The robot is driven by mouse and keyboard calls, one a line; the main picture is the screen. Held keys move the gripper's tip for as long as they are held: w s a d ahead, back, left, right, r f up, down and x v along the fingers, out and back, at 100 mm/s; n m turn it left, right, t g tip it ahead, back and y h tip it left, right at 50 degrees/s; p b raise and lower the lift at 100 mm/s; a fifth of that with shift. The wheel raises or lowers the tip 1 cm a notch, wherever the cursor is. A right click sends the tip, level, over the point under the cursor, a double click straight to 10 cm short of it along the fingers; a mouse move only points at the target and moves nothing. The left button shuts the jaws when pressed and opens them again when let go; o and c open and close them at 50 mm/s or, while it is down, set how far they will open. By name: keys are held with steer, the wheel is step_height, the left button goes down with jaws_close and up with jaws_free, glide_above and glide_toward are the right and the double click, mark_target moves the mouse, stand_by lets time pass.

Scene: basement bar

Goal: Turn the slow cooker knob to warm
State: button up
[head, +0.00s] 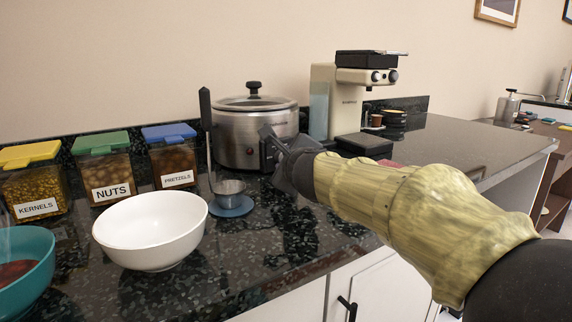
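The slow cooker (235,139) is a round steel pot with a glass lid and black lid knob, standing on the dark counter against the wall. My gripper (268,146) is at the right part of its front, with dark fingers close to or touching the front panel. The slow cooker's control knob is hidden behind my gripper, so its setting does not show. I cannot tell whether the fingers are open or shut, or whether they touch the knob.
Snack containers (104,168) line the left. A coffee machine (345,95) stands right of the cooker.

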steer(key=shift+f, duration=0.2)
stand_by(0.4)
steer(key=o, duration=1)
steer(key=shift+r, duration=0.1)
steer(key=shift+c, duration=0.2)
steer(key=shift+s+r, duration=0.1)
